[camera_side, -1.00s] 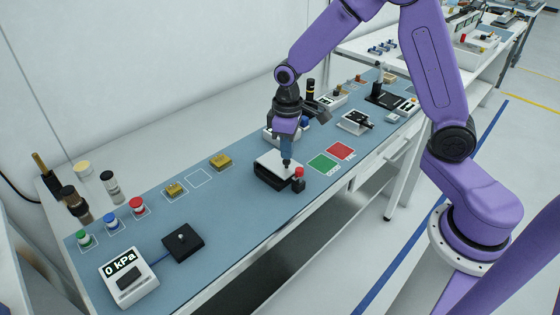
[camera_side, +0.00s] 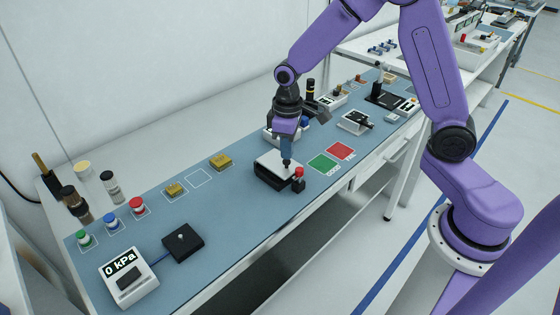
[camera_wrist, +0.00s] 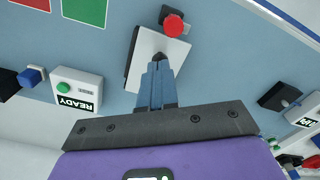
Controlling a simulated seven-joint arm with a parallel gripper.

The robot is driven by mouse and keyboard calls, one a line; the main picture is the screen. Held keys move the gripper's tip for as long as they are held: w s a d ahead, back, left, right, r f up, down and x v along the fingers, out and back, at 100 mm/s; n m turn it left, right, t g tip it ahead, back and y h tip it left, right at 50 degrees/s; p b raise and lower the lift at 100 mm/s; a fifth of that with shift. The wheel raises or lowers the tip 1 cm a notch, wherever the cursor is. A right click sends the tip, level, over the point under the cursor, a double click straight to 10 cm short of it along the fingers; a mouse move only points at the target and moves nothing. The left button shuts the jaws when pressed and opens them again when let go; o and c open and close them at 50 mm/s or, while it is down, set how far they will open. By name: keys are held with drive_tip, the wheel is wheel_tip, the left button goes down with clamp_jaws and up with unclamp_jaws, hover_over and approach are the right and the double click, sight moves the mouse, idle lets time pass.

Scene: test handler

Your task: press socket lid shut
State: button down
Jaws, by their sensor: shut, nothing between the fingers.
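The socket is a black block with a white lid (camera_side: 276,164) on the blue bench mat. The lid looks lowered over the black base (camera_side: 270,180); whether it is fully flush I cannot tell. My gripper (camera_side: 287,163) is shut and empty, pointing down with its fingertips at the lid's right part. In the wrist view the shut fingertips (camera_wrist: 158,62) overlap the white lid (camera_wrist: 165,52), and contact looks likely but is not certain. A red button on a dark base (camera_side: 299,176) stands right beside the socket.
Green (camera_side: 322,164) and red (camera_side: 341,151) pads lie to the right of the socket. A white box with a green button and a READY display (camera_wrist: 76,90) stands close by. Gold blocks (camera_side: 220,161) and a kPa gauge (camera_side: 128,278) are to the left. The mat in front is clear.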

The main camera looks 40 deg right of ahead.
drive_tip(key=shift+f, duration=0.7)
idle(0.4)
drive_tip(key=shift+r, duration=3.05)
drive_tip(key=s+r+n, duration=0.2)
drive_tip(key=s+n, duration=0.1)
drive_tip(key=s, duration=1)
drive_tip(key=s+r+n, duration=0.2)
drive_tip(key=s+n, duration=0.1)
drive_tip(key=s, duration=1.1)
drive_tip(key=shift+d+r+n, duration=0.3)
drive_tip(key=shift+d, duration=0.05)
